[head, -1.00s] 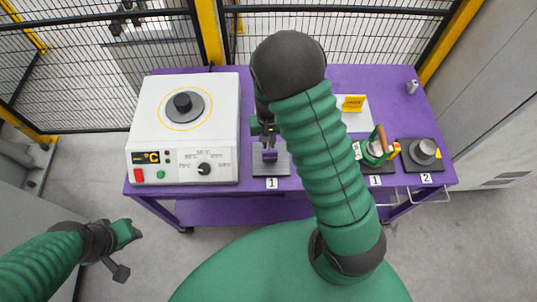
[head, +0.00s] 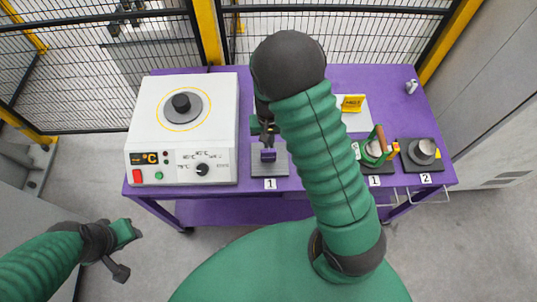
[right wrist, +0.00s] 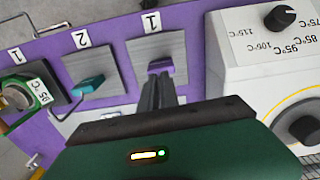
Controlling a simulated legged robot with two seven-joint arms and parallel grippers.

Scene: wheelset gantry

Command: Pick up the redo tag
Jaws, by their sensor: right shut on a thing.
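A small purple piece, which may be the redo tag, stands on a grey plate marked 1 (head: 281,168); no lettering on it can be read. It shows in the head view (head: 268,155) and at the fingertips in the right wrist view (right wrist: 160,66). My right gripper (right wrist: 158,85) is shut on it from above, and it looks to be still at the plate; I cannot tell if it is clear of it. My left gripper (head: 129,232) hangs off the table at the lower left, with its jaws unclear.
A white hot plate (head: 210,130) stands left of the purple piece. A teal piece (right wrist: 88,85) sits on the plate marked 2. A yellow sign (head: 352,103), a green-handled device (head: 375,149) and a metal weight (head: 425,150) stand to the right. My arm hides the table's middle.

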